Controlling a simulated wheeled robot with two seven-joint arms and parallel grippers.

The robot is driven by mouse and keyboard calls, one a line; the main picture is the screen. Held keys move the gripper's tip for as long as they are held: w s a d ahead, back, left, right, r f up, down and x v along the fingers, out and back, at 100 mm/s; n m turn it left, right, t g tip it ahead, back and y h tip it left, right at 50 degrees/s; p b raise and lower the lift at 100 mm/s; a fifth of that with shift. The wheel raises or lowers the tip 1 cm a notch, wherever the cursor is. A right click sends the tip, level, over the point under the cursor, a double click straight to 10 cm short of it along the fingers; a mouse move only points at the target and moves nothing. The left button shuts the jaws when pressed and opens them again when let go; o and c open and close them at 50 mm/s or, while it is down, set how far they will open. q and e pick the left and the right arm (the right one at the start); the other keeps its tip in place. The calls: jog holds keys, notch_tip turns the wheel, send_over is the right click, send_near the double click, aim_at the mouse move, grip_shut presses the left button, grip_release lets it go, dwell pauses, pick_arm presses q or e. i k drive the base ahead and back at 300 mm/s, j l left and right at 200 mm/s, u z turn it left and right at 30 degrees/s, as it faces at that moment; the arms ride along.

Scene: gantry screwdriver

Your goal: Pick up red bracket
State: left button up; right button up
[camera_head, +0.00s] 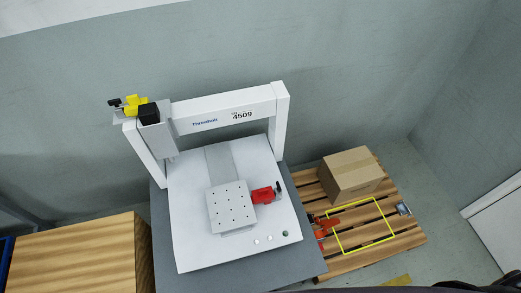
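A red part (263,195) with a black end piece sits at the right side of a perforated metal plate (228,207) on the white gantry bed. A second, orange-red part (323,225) lies at the left edge of the wooden pallet, beside the yellow outline. I cannot tell from their shapes which of the two is the red bracket. Neither of my grippers is in view.
The white gantry frame (240,108) marked 4509 spans the bed and carries a yellow and black head (148,112). A cardboard box (350,174) stands on the pallet (395,246). The yellow-outlined area (341,240) looks empty. A wooden block (75,258) stands at left.

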aim_at(262, 195)
jog(key=k+l+u, duration=0.15)
jog(key=u, duration=0.25)
jog(key=k+l+u, duration=0.2)
jog(key=u, duration=0.2)
jog(key=k+l+u, duration=0.2)
jog(key=u, duration=0.2)
jog(key=k+l, duration=0.05)
